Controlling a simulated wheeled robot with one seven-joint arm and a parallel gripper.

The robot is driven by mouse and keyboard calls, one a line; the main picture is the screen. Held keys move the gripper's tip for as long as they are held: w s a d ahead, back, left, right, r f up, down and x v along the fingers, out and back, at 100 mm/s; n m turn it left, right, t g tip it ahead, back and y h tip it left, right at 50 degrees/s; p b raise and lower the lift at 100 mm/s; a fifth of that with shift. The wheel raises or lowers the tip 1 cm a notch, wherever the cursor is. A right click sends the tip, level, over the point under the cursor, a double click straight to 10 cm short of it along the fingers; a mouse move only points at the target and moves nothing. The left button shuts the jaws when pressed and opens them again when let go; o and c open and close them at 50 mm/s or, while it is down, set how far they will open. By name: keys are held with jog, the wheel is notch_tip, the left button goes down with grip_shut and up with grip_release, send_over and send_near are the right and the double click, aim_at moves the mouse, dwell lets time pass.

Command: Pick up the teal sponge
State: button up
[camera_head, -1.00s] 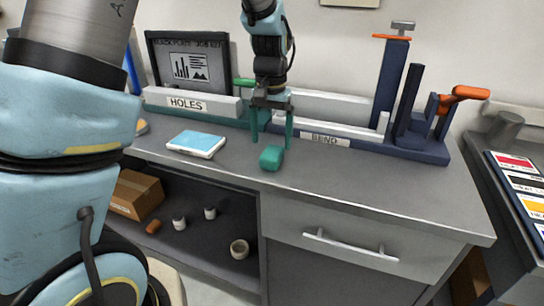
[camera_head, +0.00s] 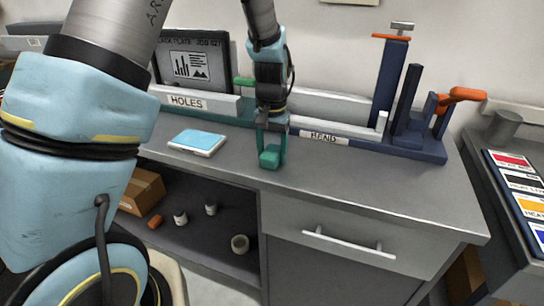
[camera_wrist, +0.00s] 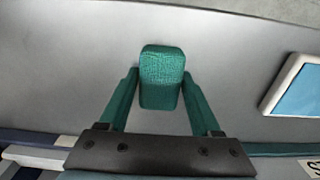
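The teal sponge (camera_head: 269,157) lies on the grey bench top near its front edge. My gripper (camera_head: 271,148) points down over it, with its two teal fingers on either side of the sponge. In the wrist view the sponge (camera_wrist: 161,78) sits between the open fingertips of my gripper (camera_wrist: 160,82). A gap shows beside the sponge's lower part on each side. Contact at the tips is hard to tell.
A blue-topped white pad (camera_head: 197,142) lies left of the sponge; it also shows in the wrist view (camera_wrist: 300,85). Behind stand a HOLES fixture (camera_head: 195,103) and a BEND fixture (camera_head: 325,137). A drawer handle (camera_head: 350,246) sticks out below. Bench right of the sponge is clear.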

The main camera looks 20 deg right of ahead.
aim_at(271, 150)
jog(key=c, duration=0.9)
jog(key=shift+r, duration=0.15)
notch_tip(271, 150, up, 10)
jog(key=shift+f+b, duration=0.1)
jog(key=shift+b, duration=1.05)
jog(key=o, duration=0.8)
jog(key=shift+c, duration=0.2)
jog(key=c, duration=0.6)
jog(key=shift+w, duration=0.1)
